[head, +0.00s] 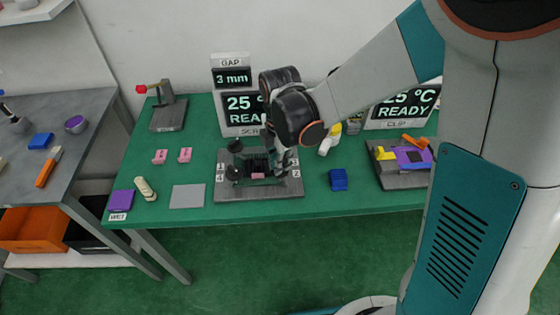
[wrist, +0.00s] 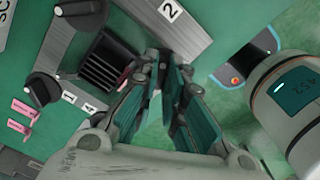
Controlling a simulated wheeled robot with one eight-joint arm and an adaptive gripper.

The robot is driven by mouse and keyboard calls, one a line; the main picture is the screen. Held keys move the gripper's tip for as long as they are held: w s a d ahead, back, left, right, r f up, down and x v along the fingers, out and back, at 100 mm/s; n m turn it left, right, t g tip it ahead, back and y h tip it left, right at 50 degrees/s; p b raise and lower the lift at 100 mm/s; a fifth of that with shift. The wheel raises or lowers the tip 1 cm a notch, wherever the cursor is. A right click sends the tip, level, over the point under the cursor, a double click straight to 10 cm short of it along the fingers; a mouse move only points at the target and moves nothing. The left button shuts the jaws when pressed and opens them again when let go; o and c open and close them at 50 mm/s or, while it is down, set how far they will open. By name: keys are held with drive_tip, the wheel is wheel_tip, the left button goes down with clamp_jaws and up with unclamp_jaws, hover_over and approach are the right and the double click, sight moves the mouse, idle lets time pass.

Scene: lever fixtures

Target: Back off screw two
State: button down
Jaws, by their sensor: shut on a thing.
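The screw fixture (head: 229,193) is a dark grey plate on the green bench, with black knobs and numbered white tags around a dark central block (wrist: 108,62). The tag 2 (wrist: 170,10) is clear in the wrist view and sits at the plate's right edge in the head view (head: 295,175). My gripper (head: 281,165) reaches down at the right side of the plate, beside this tag. Its fingers (wrist: 164,78) are shut on the screw two knob, which they hide. Two other knobs show at the left, back (head: 235,146) and front (head: 233,173).
A GAP sign (head: 231,77) reads 3 mm; the screw display (head: 238,112) behind is partly covered by my arm. A blue block (head: 338,180) stands right of the plate, a grey pad (head: 187,196) left. A clip fixture (head: 398,180) is farther right.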

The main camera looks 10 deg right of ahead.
drive_tip(key=shift+n, duration=1.6)
drive_tip(key=c, duration=1.7)
unclamp_jaws()
drive_tip(key=shift+r, duration=3.8)
